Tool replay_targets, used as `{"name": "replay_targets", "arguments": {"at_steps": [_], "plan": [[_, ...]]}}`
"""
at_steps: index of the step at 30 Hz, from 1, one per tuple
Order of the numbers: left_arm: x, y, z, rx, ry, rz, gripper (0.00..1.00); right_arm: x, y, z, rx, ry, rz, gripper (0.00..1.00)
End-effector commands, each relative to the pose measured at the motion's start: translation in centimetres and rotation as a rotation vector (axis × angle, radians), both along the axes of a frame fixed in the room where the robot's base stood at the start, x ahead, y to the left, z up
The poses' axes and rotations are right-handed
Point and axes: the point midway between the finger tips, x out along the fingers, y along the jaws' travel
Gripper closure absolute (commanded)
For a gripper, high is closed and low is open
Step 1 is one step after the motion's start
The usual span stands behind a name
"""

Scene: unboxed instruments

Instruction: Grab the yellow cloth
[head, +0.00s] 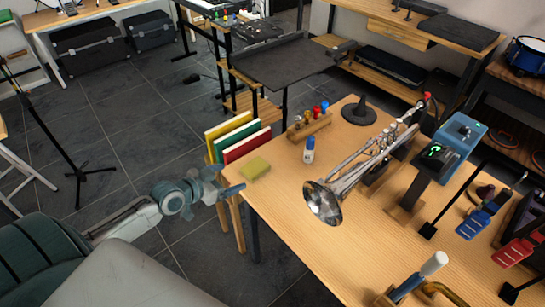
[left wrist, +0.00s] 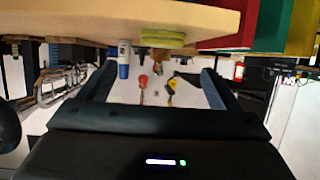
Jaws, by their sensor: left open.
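The yellow cloth (head: 255,168) is a small folded yellow-green pad lying flat near the table's left edge, in front of the books. It also shows at the upper middle of the left wrist view (left wrist: 162,40), which looks upside down. My left gripper (head: 230,181) is just left of the table edge, close to the cloth but apart from it. Its two fingers stand wide apart in the left wrist view (left wrist: 157,80), with nothing held between them. My right gripper is not in view.
Yellow, green and red books (head: 238,137) stand behind the cloth. A white-and-blue bottle (head: 309,150), a wooden block with coloured pegs (head: 309,126) and a silver trumpet (head: 365,160) are to the right. The wooden table (head: 275,205) is clear in front of the cloth.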

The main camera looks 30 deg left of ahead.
Motion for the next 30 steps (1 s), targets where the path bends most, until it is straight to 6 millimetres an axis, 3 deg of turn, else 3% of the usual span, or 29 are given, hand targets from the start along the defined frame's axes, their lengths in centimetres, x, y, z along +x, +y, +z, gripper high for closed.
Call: {"name": "replay_targets", "arguments": {"at_steps": [9, 16, 25, 30], "plan": [[3.6, -1.3, -1.2, -0.006, -0.006, -0.001, 0.15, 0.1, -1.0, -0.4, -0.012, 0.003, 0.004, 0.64], [5.0, -1.7, -1.9, -0.004, -0.003, -0.003, 0.15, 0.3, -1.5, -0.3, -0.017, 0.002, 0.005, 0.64], [8.6, -2.2, -3.5, -0.006, -0.004, -0.001, 0.15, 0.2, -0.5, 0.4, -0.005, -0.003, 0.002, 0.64], [9.6, -2.5, -4.0, -0.004, -0.003, -0.004, 0.15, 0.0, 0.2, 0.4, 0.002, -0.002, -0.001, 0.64]]}}
